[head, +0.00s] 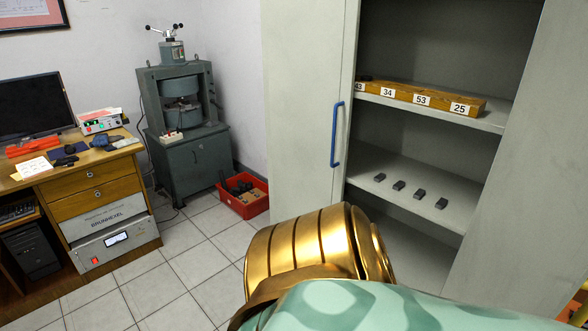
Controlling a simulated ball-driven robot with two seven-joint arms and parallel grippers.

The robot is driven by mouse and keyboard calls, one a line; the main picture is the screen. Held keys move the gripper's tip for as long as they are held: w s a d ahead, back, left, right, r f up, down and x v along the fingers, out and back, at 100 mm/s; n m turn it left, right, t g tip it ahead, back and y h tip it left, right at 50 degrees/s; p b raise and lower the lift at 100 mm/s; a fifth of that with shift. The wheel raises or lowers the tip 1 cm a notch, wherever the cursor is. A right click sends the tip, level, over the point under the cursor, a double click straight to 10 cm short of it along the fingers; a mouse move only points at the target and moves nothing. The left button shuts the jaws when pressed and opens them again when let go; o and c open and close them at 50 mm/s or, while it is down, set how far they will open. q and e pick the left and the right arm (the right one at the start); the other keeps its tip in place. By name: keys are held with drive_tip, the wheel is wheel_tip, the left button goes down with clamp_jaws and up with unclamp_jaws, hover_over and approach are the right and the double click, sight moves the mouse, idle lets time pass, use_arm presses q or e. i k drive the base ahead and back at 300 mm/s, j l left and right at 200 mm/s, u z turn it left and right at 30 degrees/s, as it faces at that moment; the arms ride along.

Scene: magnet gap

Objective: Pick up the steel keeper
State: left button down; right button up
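I cannot tell for certain which thing is the steel keeper. Several small dark grey blocks (398,186) lie in a row, spaced apart, on the middle shelf of the open cabinet. A red crate (258,205) on the floor holds dark pieces and some brownish ones, too small to make out. The grey-green magnet machine (182,100) stands in the corner on a cabinet base, with round drums one above the other. Neither of my grippers shows; a gold and teal part of my own body fills the bottom centre.
A wooden block (420,96) with number labels lies on the upper shelf. The cabinet door (306,100) with a blue handle stands left of the shelves. A wooden desk (98,180) at left carries a monitor (33,104) and an instrument (100,121). Tiled floor (165,275) is clear between.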

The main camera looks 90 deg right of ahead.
sight(442, 201)
drive_tip(key=z, duration=3.75)
drive_tip(key=i+j, duration=0.1)
drive_tip(key=j, duration=0.25)
drive_tip(key=i+j, duration=0.1)
drive_tip(key=j, duration=0.3)
drive_tip(key=i+j, duration=0.15)
drive_tip(key=j, duration=0.2)
drive_tip(key=i+j, duration=0.1)
drive_tip(key=j, duration=0.25)
drive_tip(key=z, duration=0.05)
